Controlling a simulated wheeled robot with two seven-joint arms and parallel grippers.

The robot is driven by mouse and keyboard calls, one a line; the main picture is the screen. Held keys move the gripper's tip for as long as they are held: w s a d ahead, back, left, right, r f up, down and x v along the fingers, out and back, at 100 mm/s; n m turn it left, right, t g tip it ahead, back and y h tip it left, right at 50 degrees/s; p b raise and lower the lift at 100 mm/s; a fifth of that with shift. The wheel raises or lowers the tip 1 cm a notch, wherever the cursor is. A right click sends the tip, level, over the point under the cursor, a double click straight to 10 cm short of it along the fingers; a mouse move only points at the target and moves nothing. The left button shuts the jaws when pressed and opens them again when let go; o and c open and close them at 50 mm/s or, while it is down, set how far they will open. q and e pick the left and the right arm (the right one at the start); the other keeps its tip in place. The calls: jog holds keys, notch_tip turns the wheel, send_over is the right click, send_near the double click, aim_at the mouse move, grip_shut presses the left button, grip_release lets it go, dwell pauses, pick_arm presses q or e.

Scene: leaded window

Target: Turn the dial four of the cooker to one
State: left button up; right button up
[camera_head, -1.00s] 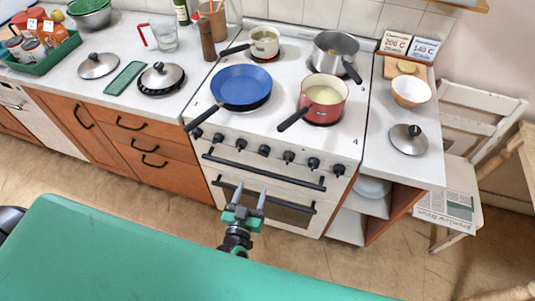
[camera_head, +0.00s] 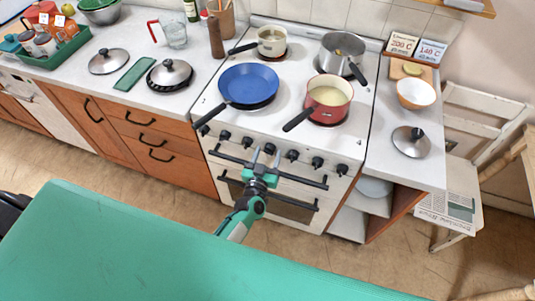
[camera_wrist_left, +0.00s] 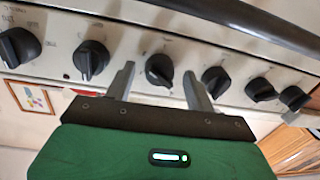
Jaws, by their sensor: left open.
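The white cooker (camera_head: 285,187) has a row of black dials along its front panel. The fourth dial from the left (camera_head: 269,148) sits just beyond my left gripper (camera_head: 266,153) in the head view. In the left wrist view a black dial (camera_wrist_left: 159,70) shows between the two fingers of my left gripper (camera_wrist_left: 158,88). The gripper is open, with one finger on each side of that dial in the picture. I cannot tell whether the fingers touch it. The dial's marks are too small to read. My right gripper is not in view.
A blue pan (camera_head: 248,85), a red pot (camera_head: 330,100), a cream pot (camera_head: 271,42) and a steel pot (camera_head: 342,52) stand on the cooker. The oven handle (camera_head: 265,169) runs below the dials. Neighbouring dials (camera_wrist_left: 90,60) sit close on either side.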

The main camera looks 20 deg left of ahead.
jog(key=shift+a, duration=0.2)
pick_arm(q)
jog(key=c, duration=1)
jog(key=shift+o, duration=0.2)
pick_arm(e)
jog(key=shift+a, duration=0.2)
pick_arm(q)
jog(key=shift+n, duration=1.5)
jog(key=n, duration=0.2)
jog(key=shift+n, duration=0.3)
jog(key=n, duration=0.4)
jog(key=shift+g+b, duration=0.3)
jog(key=shift+b, duration=0.1)
jog(key=shift+r+n+h, duration=0.1)
jog(key=shift+n+h, duration=0.2)
jog(key=shift+n, duration=0.5)
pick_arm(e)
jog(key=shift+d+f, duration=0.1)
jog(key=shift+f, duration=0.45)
pick_arm(q)
jog(key=shift+n, duration=0.3)
